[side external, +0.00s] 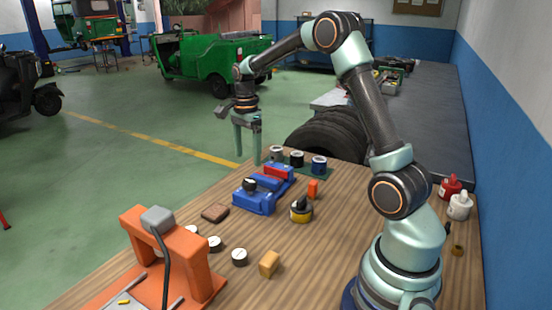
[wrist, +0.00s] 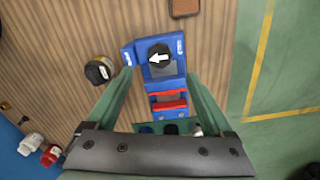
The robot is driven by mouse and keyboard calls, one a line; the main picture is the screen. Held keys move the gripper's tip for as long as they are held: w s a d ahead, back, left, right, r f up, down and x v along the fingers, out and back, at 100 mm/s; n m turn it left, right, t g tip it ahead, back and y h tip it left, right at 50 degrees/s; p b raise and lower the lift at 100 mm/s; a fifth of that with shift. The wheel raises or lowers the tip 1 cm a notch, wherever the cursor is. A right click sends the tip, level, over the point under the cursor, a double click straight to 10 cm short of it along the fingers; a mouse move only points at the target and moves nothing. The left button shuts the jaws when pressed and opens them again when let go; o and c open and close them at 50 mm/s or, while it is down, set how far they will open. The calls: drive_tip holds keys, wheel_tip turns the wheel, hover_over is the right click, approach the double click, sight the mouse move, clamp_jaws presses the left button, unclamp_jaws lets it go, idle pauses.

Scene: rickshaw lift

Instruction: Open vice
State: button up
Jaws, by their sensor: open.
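The blue vice (side external: 256,203) stands on the wooden bench, and it also shows in the wrist view (wrist: 148,73). A black knob (wrist: 164,47) on it carries a white arrow pointing left. White marks on the blue body beside the knob are too small to read. Two red strips (wrist: 168,106) cross the vice, with a narrow gap between them. My gripper (side external: 247,158) is open and empty, fingers pointing down, above and apart from the vice. In the wrist view its fingers (wrist: 159,77) frame the vice on both sides.
A round black-and-yellow object (side external: 301,211) and an orange block (side external: 313,189) are near the vice. Several small pots (side external: 319,166) stand behind it. A brown wallet-like item (side external: 215,212) and an orange press (side external: 190,255) are in front. Bottles (side external: 459,206) stand at right.

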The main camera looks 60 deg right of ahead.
sight(249, 181)
wheel_tip(249, 181, down, 8)
drive_tip(key=shift+f, duration=0.1)
idle(0.4)
clamp_jaws()
